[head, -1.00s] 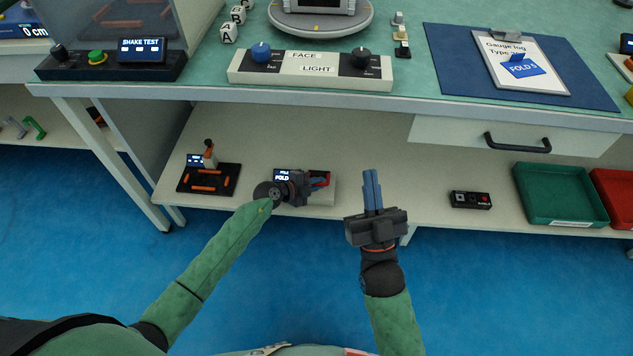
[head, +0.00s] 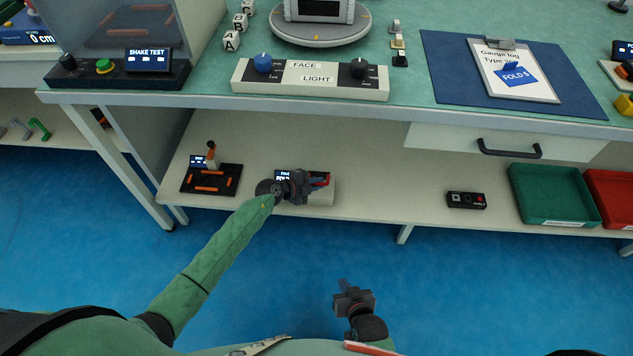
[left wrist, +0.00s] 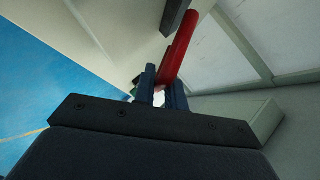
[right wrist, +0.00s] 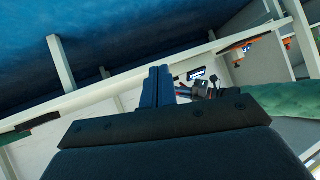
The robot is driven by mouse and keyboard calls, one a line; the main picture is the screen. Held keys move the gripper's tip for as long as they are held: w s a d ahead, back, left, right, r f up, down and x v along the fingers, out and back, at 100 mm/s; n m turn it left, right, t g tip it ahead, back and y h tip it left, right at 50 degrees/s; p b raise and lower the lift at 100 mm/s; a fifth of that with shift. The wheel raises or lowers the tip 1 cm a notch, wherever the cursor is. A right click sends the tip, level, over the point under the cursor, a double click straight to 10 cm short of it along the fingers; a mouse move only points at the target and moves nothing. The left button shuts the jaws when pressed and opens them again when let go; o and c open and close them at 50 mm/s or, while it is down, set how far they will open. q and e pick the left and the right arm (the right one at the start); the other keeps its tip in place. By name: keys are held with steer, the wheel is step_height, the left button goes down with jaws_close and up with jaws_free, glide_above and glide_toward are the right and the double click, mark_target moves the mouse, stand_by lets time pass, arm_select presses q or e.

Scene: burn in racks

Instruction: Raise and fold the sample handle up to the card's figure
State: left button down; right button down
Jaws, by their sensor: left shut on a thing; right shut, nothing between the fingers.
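The sample handle is a red bar (left wrist: 180,45) in the left wrist view, running up and away from between the fingers. In the head view only a bit of red (head: 321,180) shows beside my left gripper (head: 312,184). That gripper is shut on the handle, over a pale box (head: 322,196) on the lower shelf. The box's small screen (head: 283,175) is partly hidden by my wrist. The card (head: 514,76) is a blue slip reading "FOLD 5" on a clipboard (head: 540,88). My right gripper (head: 343,285) is shut and empty, low in front of the shelf.
A black tray with orange bars (head: 228,181) lies left on the lower shelf (head: 400,185). A small black device (head: 466,200), a green bin (head: 552,211) and a red bin (head: 612,180) are to the right. The worktop edge (head: 330,103) overhangs the shelf.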

arm_select(q)
steer(key=shift+w+a+r+p, duration=0.1)
steer(key=shift+r+p, duration=0.1)
steer(key=shift+p, duration=0.25)
arm_select(e)
steer(key=s+d+f+g, duration=0.1)
steer(key=s+f+g, duration=0.2)
steer(key=s+f, duration=0.4)
arm_select(q)
steer(key=shift+p, duration=0.3)
steer(key=shift+w+r+n+g+p, duration=0.25)
steer(key=shift+g+p, duration=0.25)
steer(key=shift+p, duration=2.05)
arm_select(e)
step_height(320, 180, up, 7)
steer(key=shift+w+a+r+h, duration=0.2)
steer(key=shift+w+h, duration=0.1)
steer(key=shift+w, duration=0.15)
arm_select(q)
steer(key=shift+p, duration=0.45)
arm_select(e)
steer(key=shift+w+r, duration=0.1)
steer(key=shift+r, duration=0.35)
arm_select(q)
steer(key=c, duration=1.7)
jaws_free()
